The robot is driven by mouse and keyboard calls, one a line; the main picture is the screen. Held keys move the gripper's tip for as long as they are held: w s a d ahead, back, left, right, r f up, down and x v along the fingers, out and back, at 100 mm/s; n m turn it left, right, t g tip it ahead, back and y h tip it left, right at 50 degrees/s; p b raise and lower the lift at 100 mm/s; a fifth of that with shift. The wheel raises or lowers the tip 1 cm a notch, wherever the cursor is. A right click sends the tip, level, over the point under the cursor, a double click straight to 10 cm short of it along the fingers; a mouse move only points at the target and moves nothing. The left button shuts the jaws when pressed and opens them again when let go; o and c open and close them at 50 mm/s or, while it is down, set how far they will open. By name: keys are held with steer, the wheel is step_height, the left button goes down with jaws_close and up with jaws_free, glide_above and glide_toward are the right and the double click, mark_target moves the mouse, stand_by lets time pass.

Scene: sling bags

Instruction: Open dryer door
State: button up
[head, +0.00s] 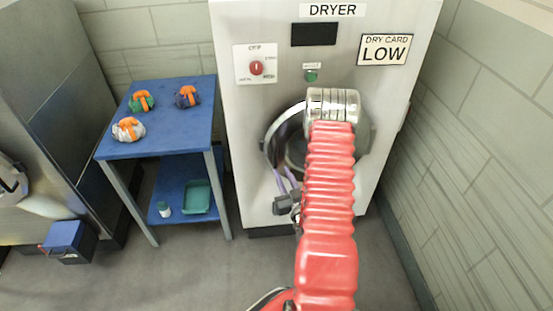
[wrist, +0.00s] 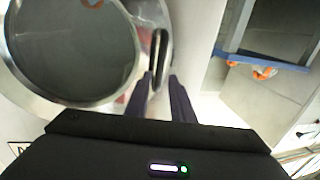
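The dryer (head: 255,110) is a pale metal cabinet with a round, dark-windowed door (head: 269,145) low on its front. My red arm hides much of the door, which looks shut. The door also fills the upper left of the wrist view (wrist: 70,50). Its upright handle (wrist: 158,50) is on the rim there. My gripper (wrist: 161,76) is open, with its two dark fingers pointing at the handle's near end, one on each side. I cannot tell whether they touch it. In the head view my gripper (head: 281,178) is at the door's lower left.
A blue table (head: 175,110) left of the dryer bears several orange-strapped bundles. Its lower shelf holds a green tray (head: 198,198) and a small white bottle (head: 164,209). A blue box (head: 70,240) is on the floor at far left. A brick wall stands close on the right.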

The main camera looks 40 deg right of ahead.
mark_target(276, 160)
steer(key=x, duration=0.9)
steer(key=shift+s, duration=0.1)
steer(key=shift+c, duration=0.4)
jaws_close()
